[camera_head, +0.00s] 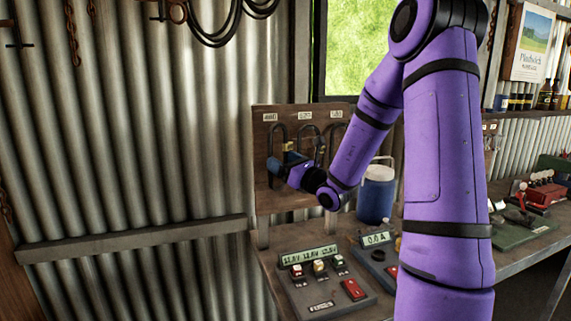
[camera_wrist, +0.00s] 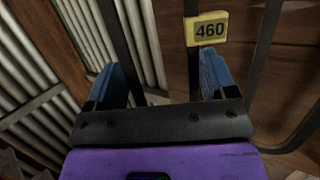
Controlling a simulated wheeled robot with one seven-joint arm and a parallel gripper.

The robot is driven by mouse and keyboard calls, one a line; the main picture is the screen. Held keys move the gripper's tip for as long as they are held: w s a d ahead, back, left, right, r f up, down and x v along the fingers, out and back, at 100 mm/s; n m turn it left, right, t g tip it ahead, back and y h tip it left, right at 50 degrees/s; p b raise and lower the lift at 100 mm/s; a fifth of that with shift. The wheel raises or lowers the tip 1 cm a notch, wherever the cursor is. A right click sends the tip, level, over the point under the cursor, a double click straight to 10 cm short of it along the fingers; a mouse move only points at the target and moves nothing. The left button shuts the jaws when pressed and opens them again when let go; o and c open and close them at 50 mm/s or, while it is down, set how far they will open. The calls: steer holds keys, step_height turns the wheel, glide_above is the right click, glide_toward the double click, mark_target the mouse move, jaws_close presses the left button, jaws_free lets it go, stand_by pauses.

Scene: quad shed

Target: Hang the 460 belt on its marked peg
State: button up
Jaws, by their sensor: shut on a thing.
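The 460 belt, a black loop with a yellow tag, is at the left end of a wooden peg board (camera_head: 268,184) in the head view. In the wrist view its tag (camera_wrist: 207,29) reads 460, and a dark belt strand (camera_wrist: 192,72) runs down behind the tag. My gripper (camera_head: 283,160) has blue fingers and is shut on the belt in front of the board; the fingers also show in the wrist view (camera_wrist: 160,68). White labels, including the left one (camera_head: 270,117), are too small to read. Whether the belt rests on a peg is hidden.
Other dark loops (camera_head: 306,131) hang beside it on the board. Another black strand (camera_wrist: 267,55) curves close to the right finger. Below are a bench panel with displays (camera_head: 322,284) and a blue jug (camera_head: 375,199). Corrugated wall fills the left.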

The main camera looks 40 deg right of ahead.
steer(key=shift+w+d+f, duration=0.2)
steer(key=shift+w, duration=0.5)
steer(key=shift+w+d+f, duration=0.2)
steer(key=shift+w, duration=0.5)
steer(key=shift+w+d+f, duration=0.2)
steer(key=shift+w, duration=0.5)
steer(key=shift+f, duration=0.1)
steer(key=o, duration=0.9)
steer(key=shift+c, duration=0.2)
